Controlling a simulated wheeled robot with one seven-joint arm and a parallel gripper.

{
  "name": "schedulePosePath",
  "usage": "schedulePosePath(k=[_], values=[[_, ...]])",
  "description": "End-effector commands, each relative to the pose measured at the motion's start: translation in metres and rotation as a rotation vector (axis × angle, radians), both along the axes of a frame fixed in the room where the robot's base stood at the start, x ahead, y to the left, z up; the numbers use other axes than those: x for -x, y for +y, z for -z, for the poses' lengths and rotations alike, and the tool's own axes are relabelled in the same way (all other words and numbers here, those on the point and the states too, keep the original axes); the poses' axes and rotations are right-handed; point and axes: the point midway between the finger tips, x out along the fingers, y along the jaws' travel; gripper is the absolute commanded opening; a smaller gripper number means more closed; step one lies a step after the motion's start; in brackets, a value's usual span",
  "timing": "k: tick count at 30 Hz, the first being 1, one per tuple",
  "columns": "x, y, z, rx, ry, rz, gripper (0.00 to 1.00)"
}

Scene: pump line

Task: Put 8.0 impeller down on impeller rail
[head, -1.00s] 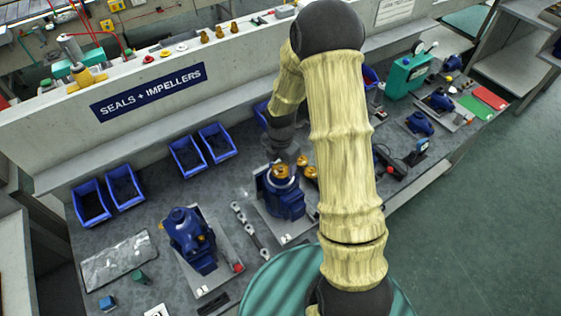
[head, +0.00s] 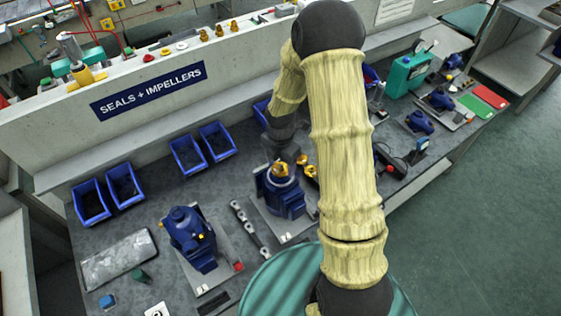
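A brass impeller (head: 281,169) shows at the open top of the blue pump housing (head: 284,197) in the middle of the bench. My gripper (head: 299,158) is just above and behind it, mostly hidden by my own arm. I cannot tell whether its fingers touch the impeller or how far apart they are. More brass parts (head: 310,171) show beside the housing, partly behind my arm. The 8.0 marking is not readable.
A second blue pump (head: 190,238) stands on a plate to the left. Blue bins (head: 122,184) line the back of the bench. Small brass parts (head: 219,31) stand on the ledge above the SEALS + IMPELLERS sign (head: 148,91). A grey slab (head: 118,260) lies at the left.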

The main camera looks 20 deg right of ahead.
Motion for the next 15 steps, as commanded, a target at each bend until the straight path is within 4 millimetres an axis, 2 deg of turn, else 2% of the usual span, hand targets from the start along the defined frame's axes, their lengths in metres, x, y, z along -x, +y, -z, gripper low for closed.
schedulePosePath(k=[1, 2, 10, 15], values=[[0.0, 0.0, 0.0, 0.0, 0.0, 0.0, 0.59], [0.0, 0.0, 0.0001, 0.0, 0.0, 0.0, 0.53], [0.0001, -0.0001, 0.0, 0.0, 0.0, 0.0, 0.0], [0.0, 0.0, -0.0006, 0.0, 0.0, 0.0, 0.0]])
